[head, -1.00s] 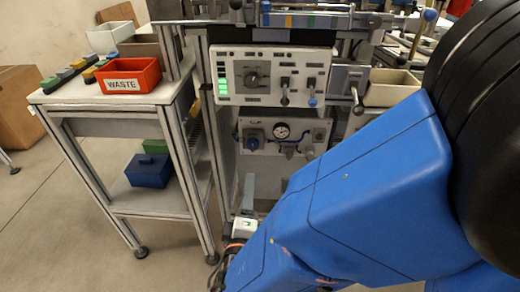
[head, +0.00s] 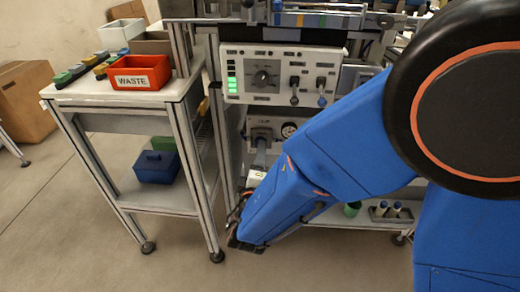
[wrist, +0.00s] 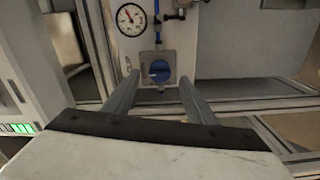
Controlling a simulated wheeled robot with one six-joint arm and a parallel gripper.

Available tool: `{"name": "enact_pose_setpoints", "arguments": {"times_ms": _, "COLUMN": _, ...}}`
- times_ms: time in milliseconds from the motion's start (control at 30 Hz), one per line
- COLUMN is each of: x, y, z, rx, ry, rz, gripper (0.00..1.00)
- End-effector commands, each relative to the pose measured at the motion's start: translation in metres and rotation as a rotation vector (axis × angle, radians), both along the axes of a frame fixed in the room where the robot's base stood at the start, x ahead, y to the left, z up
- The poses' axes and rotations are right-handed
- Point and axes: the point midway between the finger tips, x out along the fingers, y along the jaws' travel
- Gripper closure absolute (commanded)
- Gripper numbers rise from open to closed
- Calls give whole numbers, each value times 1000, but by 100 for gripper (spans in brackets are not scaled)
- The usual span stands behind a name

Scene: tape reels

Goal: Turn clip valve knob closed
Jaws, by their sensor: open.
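The clip valve panel (head: 262,122) is on the front of the machine frame, below the larger control panel. In the wrist view, its blue knob (wrist: 159,71) sits on a grey square plate, ahead of my fingertips. In the head view my gripper hides the knob. My gripper (wrist: 160,84) is open and empty, with one finger on each side of the line to the knob. The fingertips look short of the knob; the exact gap is unclear. In the head view my gripper (head: 262,148) is in front of the panel.
A round gauge (wrist: 131,19) and blue tubing are close to the knob. The upper control panel (head: 277,75) has levers sticking out above my arm. A side table (head: 118,94) with a red WASTE bin (head: 139,72) stands left. Floor in front is clear.

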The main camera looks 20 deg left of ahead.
Motion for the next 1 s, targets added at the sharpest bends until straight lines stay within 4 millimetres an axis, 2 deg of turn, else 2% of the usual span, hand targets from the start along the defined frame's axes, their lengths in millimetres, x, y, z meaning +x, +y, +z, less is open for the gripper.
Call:
{"name": "enact_pose_setpoints", "arguments": {"times_ms": 100, "x": 17, "y": 3, "z": -1, "rx": 0, "ry": 1, "rz": -3, "gripper": 49}}
{"name": "enact_pose_setpoints", "arguments": {"times_ms": 300, "x": 34, "y": 7, "z": -1, "rx": -1, "ry": 0, "rz": -1, "gripper": 49}}
{"name": "enact_pose_setpoints", "arguments": {"times_ms": 667, "x": 38, "y": 9, "z": 0, "rx": -1, "ry": 1, "rz": 1, "gripper": 49}}
{"name": "enact_pose_setpoints", "arguments": {"times_ms": 700, "x": 38, "y": 9, "z": 0, "rx": -1, "ry": 1, "rz": 1, "gripper": 54}}
{"name": "enact_pose_setpoints", "arguments": {"times_ms": 800, "x": 38, "y": 9, "z": 0, "rx": -1, "ry": 1, "rz": 1, "gripper": 78}}
{"name": "enact_pose_setpoints", "arguments": {"times_ms": 867, "x": 38, "y": 9, "z": 0, "rx": -1, "ry": 1, "rz": 1, "gripper": 90}}
{"name": "enact_pose_setpoints", "arguments": {"times_ms": 1000, "x": 38, "y": 9, "z": -1, "rx": -3, "ry": 0, "rz": 1, "gripper": 90}}
